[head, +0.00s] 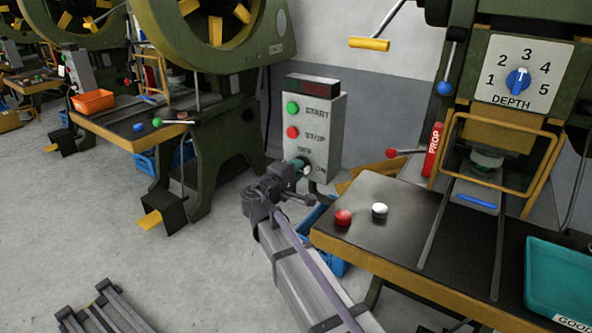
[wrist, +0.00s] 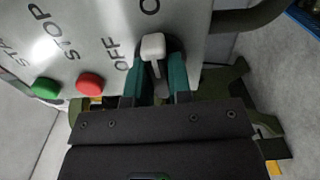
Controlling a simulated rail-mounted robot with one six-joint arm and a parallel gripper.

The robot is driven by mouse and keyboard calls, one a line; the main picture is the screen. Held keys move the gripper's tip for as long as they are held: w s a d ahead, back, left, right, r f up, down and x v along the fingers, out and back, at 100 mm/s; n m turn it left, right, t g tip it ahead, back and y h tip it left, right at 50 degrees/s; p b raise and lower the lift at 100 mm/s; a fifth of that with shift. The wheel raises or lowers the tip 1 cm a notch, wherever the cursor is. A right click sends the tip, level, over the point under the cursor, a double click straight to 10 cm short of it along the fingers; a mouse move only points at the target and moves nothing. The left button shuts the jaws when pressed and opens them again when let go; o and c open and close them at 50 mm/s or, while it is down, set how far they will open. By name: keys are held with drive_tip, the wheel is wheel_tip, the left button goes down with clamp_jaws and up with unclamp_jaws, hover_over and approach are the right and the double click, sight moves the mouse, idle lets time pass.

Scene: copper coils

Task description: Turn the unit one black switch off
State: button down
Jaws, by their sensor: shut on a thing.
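The grey control box (head: 318,125) stands beside the left press, with a green START button (head: 293,108), a red STOP button (head: 293,132) and a switch low on its face, by the OFF and ON labels. In the wrist view the switch (wrist: 153,47) shows a pale handle on a dark round base. My gripper (head: 301,167) is at the switch in the head view and hides most of it. In the wrist view the teal fingers of my gripper (wrist: 161,80) are closed around the handle's lower part. Which label the switch points to is hard to tell.
A work table (head: 375,250) with a red button (head: 343,218) and a white button (head: 380,210) is close on the right. A teal bin (head: 560,285) sits at its right end. A DEPTH dial (head: 517,81) is on the right press. Open floor lies left.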

drive_tip(key=n, duration=0.3)
drive_tip(key=shift+n, duration=0.3)
drive_tip(key=n, duration=0.4)
drive_tip(key=shift+n, duration=0.3)
drive_tip(key=n, duration=0.4)
drive_tip(key=shift+n, duration=2.4)
drive_tip(key=c, duration=1)
unclamp_jaws()
drive_tip(key=shift+c, duration=0.2)
